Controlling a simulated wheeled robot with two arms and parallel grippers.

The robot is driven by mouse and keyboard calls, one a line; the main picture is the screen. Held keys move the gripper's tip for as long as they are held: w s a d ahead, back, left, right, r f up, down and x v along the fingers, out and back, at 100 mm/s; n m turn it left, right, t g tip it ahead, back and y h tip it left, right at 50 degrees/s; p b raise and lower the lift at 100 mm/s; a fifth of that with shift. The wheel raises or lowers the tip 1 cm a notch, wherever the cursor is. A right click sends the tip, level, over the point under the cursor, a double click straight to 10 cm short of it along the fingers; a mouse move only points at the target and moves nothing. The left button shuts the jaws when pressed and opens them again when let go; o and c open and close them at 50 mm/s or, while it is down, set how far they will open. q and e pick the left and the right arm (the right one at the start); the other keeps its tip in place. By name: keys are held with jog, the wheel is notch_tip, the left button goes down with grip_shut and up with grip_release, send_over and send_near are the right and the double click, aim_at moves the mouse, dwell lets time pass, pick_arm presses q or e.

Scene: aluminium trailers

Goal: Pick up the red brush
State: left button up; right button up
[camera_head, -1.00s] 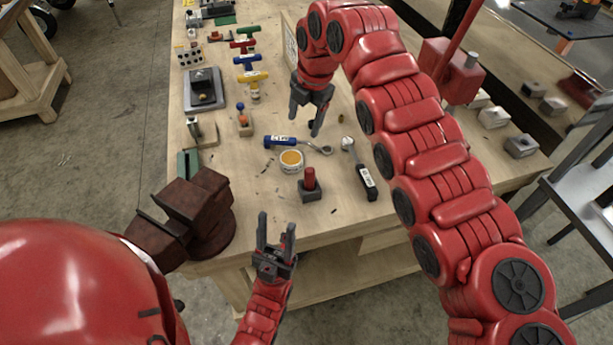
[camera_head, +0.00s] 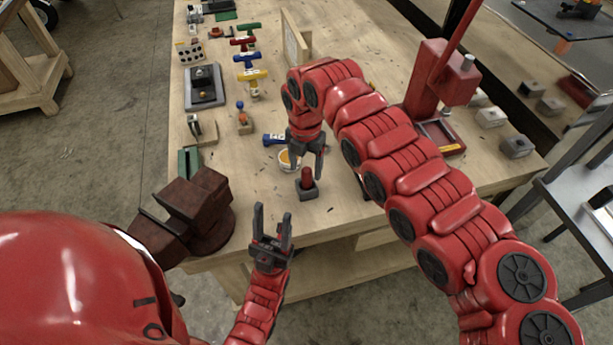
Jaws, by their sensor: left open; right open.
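The red brush (camera_head: 307,181) stands near the front of the wooden workbench (camera_head: 290,220). It has an upright red handle on a grey block. My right gripper (camera_head: 305,166) is open, pointing down right above and around the top of the red handle; I cannot tell whether its fingers touch it. My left gripper (camera_head: 272,213) is open and empty, pointing up at the bench's front edge, below and left of the brush.
A brown vise (camera_head: 200,205) sits at the bench's front left corner. A blue-handled tool (camera_head: 273,139) and a yellow-topped round tin (camera_head: 284,160) lie just behind the brush, partly hidden by my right gripper. A red press (camera_head: 437,80) stands at the right.

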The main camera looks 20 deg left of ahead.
aim_at(307, 177)
jog(key=shift+f+p, duration=0.35)
jog(key=f, duration=0.1)
jog(key=f+p, duration=0.1)
jog(key=f, duration=0.1)
jog(key=shift+w+d+f+p, duration=0.1)
jog(key=shift+w+f+p, duration=0.2)
jog(key=shift+f+p, duration=0.1)
jog(key=shift+f, duration=0.4)
grip_shut()
